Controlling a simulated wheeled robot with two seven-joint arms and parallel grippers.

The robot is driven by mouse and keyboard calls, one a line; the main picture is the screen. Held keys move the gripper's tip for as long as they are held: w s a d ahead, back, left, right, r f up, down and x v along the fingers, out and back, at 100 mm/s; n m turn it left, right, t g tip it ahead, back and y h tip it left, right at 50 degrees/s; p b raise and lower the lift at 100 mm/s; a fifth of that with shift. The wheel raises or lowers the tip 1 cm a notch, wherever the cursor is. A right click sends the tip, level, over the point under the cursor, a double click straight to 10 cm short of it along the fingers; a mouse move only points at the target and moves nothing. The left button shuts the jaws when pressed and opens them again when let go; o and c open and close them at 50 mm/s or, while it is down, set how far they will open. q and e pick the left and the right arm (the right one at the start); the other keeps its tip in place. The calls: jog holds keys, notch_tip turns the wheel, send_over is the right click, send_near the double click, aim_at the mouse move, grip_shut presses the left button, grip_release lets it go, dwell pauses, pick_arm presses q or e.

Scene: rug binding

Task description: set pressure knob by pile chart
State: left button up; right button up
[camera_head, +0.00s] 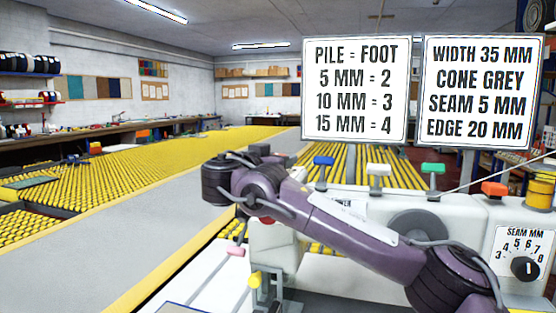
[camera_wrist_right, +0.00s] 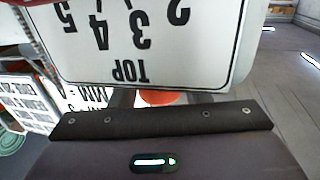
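The pile chart (camera_head: 355,90) stands upright behind the machine and reads 5 mm = 2, 10 mm = 3, 15 mm = 4. My right arm crosses in front of the white binding machine (camera_head: 350,208); its fingers cannot be made out in the head view. In the right wrist view, a white plate (camera_wrist_right: 165,40) marked TOP with numbers 2 to 5 appears upside down close ahead. An orange-red part (camera_wrist_right: 155,97) shows below it, between the dark fingers of my right gripper (camera_wrist_right: 155,101). Their grip on it is unclear. The pressure knob's pointer is not visible. My left gripper is out of view.
A second sign (camera_head: 478,92) gives width, cone, seam and edge. A seam dial (camera_head: 524,267) is on the machine's right. Blue (camera_head: 323,160), white (camera_head: 378,168), green (camera_head: 432,168) and orange (camera_head: 494,188) tops rise along the machine. A yellow-roller table (camera_head: 120,170) lies left.

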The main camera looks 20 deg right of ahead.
jog(key=c, duration=0.6)
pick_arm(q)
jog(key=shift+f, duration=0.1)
